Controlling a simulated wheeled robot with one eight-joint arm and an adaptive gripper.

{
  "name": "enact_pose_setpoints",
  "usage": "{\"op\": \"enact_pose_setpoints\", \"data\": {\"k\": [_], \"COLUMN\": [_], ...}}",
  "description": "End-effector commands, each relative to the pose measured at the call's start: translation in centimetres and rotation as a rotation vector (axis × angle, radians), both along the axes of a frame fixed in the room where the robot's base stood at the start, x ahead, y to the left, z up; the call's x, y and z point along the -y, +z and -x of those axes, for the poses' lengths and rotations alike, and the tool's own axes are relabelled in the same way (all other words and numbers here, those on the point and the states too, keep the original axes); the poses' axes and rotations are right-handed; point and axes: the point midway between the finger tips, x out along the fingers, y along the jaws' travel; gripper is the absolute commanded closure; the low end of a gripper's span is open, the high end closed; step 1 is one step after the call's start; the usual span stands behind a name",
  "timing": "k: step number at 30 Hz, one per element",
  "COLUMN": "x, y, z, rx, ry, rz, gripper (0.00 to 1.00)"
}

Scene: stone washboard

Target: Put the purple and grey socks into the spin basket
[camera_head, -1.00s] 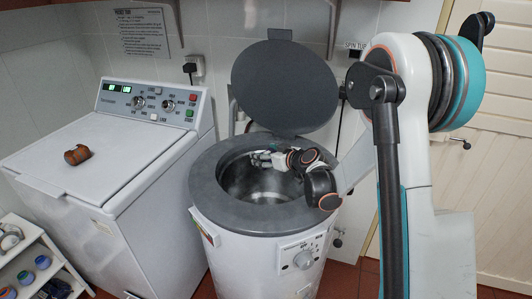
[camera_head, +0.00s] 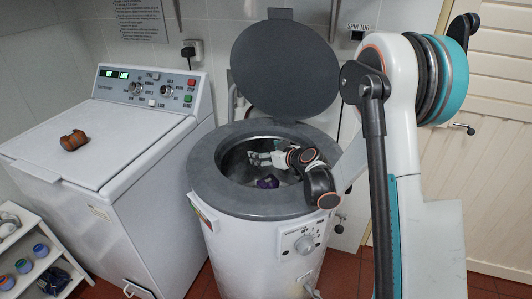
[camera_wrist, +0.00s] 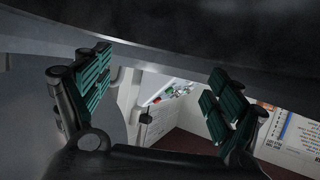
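A small purple bundle (camera_head: 267,182), which looks like the purple and grey socks, lies inside the spin basket (camera_head: 236,165) of the round white spin tub. Its grey part is not clear at this size. My gripper (camera_head: 262,158) is at the tub's mouth, above and apart from the bundle. In the wrist view my gripper (camera_wrist: 155,95) has its two green-padded fingers wide apart with nothing between them. The socks do not show in the wrist view.
The tub's dark round lid (camera_head: 285,70) stands open behind. A white washing machine (camera_head: 110,145) is at the left with a brown bundle (camera_head: 74,140) on its lid. A white shelf (camera_head: 25,240) with small coloured items stands at lower left.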

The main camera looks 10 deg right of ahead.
Motion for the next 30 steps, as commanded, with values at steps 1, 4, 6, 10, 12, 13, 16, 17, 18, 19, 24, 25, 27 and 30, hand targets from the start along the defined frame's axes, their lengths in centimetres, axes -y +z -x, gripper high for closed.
{"op": "enact_pose_setpoints", "data": {"k": [1,4,6,10,12,13,16,17,18,19,24,25,27,30], "x": [0.0,0.0,0.0,0.0,0.0,0.0,0.0,0.0,0.0,0.0,0.0,0.0,0.0,0.0], "y": [0.0,0.0,0.0,0.1,0.5,0.7,2.0,2.4,3.1,3.7,6.7,7.2,8.1,9.2], "z": [0.0,0.0,0.0,0.0,0.0,0.0,0.0,0.0,0.0,0.0,0.0,0.0,0.0,0.0], "rx": [0.000,0.000,0.000,0.000,0.000,0.000,0.000,0.000,0.000,0.000,0.000,0.000,0.000,0.000], "ry": [0.000,0.000,0.000,0.000,0.000,0.000,0.000,0.000,0.000,0.000,0.000,0.000,0.000,0.000], "rz": [0.000,0.000,0.000,0.000,0.000,0.000,0.000,0.000,0.000,0.000,0.000,0.000,0.000,0.000], "gripper": [0.11,0.11,0.11,0.11,0.11,0.11,0.11,0.11,0.11,0.11,0.11,0.11,0.11,0.11]}}
